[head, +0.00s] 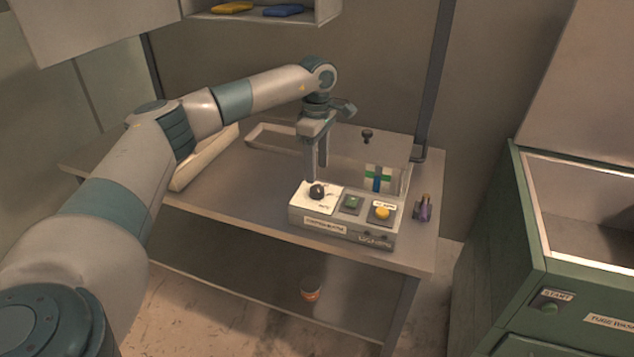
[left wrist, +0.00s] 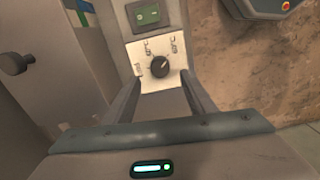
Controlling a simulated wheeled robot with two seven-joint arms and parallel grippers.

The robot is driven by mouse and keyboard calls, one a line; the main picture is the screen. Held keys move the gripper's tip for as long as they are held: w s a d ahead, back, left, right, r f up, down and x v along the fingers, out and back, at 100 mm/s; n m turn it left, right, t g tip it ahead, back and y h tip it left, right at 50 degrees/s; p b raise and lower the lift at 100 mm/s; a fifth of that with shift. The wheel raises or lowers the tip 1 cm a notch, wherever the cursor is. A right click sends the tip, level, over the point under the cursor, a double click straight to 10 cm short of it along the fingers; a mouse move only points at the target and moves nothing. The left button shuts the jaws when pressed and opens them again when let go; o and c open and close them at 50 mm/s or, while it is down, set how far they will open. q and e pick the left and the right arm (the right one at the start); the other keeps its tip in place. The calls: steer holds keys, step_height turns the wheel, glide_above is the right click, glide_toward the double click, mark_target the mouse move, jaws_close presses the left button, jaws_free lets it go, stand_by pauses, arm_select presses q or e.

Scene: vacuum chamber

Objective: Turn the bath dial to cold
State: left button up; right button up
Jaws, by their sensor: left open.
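The bath dial (head: 317,191) is a round black knob on a white plate at the left end of a grey control box (head: 325,228) on the table. My left gripper (head: 317,173) points down just above and behind the dial. In the left wrist view its open fingers (left wrist: 161,78) lie to either side of the dial, and no contact shows. My right gripper is not in view.
A green switch (head: 352,203) and a yellow button (head: 382,213) are on the same box. A lidded box with a black knob (head: 367,135) stands behind. A small purple object (head: 423,208) is at right. A green cabinet (head: 530,230) stands right of the table.

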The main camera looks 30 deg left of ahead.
mark_target(317, 188)
arm_select(q)
step_height(317, 188, down, 7)
steer(key=shift+r+p, duration=0.1)
steer(key=shift+p, duration=0.4)
steer(key=c, duration=1.1)
